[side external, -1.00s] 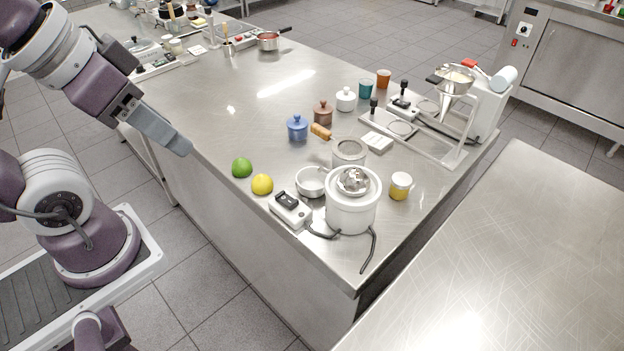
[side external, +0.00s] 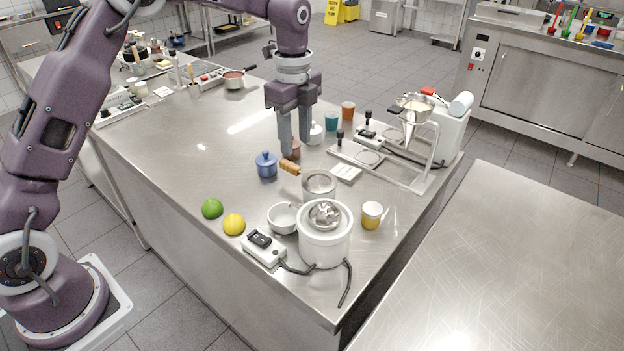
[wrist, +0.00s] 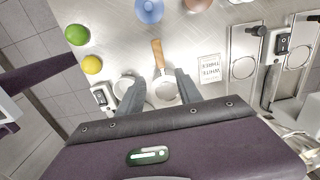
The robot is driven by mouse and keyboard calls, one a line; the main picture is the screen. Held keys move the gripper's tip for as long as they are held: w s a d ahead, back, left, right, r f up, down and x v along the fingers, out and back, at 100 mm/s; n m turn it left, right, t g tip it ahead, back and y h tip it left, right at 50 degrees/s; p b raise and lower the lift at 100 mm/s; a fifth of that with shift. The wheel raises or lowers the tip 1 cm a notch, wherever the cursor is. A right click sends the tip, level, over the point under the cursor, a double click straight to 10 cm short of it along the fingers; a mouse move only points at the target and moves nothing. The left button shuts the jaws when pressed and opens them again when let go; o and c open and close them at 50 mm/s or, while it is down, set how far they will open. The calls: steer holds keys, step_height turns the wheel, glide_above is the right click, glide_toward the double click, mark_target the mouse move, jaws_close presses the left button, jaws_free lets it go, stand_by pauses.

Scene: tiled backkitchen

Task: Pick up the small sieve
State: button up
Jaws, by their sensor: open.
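The small sieve has a round metal rim (side external: 319,183) and a wooden handle (side external: 290,167). It lies on the steel counter beside the white juicer (side external: 325,243). My gripper (side external: 296,147) is open and empty, pointing down near the handle and brown pot. In the wrist view, the sieve's handle (wrist: 157,54) points away from me and its bowl (wrist: 164,91) appears between my two fingertips (wrist: 160,80). The fingers look above the sieve, not touching it; the exact height is hard to tell. Part of the brown pot (side external: 295,149) is hidden behind the fingers.
A white card (side external: 346,173) and a metal stand with a funnel (side external: 412,110) are to the right. The counter's left middle is clear.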

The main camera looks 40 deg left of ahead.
mark_target(297, 167)
step_height(297, 167, down, 7)
steer(key=shift+w+f, duration=0.1)
jaws_close()
